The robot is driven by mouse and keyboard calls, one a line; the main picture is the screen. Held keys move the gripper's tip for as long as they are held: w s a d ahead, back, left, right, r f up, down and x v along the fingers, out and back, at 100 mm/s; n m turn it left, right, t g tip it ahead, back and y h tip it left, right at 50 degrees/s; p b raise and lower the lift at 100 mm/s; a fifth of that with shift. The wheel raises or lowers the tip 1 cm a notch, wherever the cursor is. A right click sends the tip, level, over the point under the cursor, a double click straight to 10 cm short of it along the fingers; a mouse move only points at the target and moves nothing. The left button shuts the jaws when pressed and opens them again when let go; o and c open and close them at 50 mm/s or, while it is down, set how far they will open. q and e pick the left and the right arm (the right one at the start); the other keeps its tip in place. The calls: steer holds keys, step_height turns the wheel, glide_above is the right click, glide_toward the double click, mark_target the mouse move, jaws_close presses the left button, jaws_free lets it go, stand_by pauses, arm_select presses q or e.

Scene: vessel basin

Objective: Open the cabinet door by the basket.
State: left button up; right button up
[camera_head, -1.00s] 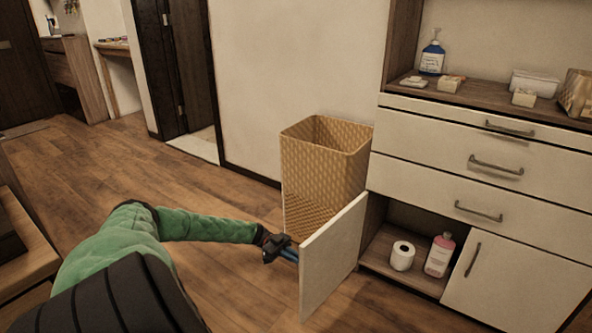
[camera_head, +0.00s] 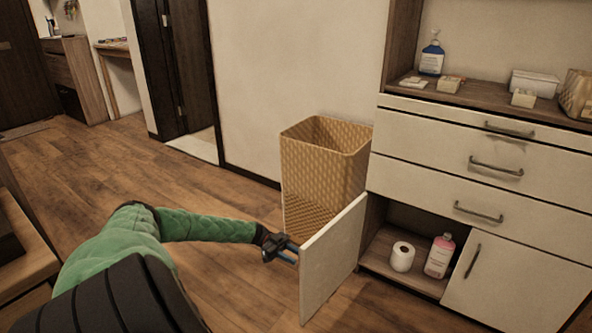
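The white cabinet door (camera_head: 331,262) by the basket stands swung wide open, its edge toward me. The opened compartment shows a toilet roll (camera_head: 402,257) and a pink bottle (camera_head: 439,256) inside. The tall woven basket (camera_head: 325,165) stands on the floor behind the door, against the wall. My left gripper (camera_head: 288,250) is at the left side of the door, near its outer edge. My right gripper is not in view.
The second lower door (camera_head: 515,283) is closed. Drawers (camera_head: 480,170) with metal handles sit above, shut. The wood floor (camera_head: 225,195) left of the basket is clear.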

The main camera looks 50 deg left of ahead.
arm_select(q)
steer(key=v, duration=0.6)
steer(key=shift+a, duration=0.35)
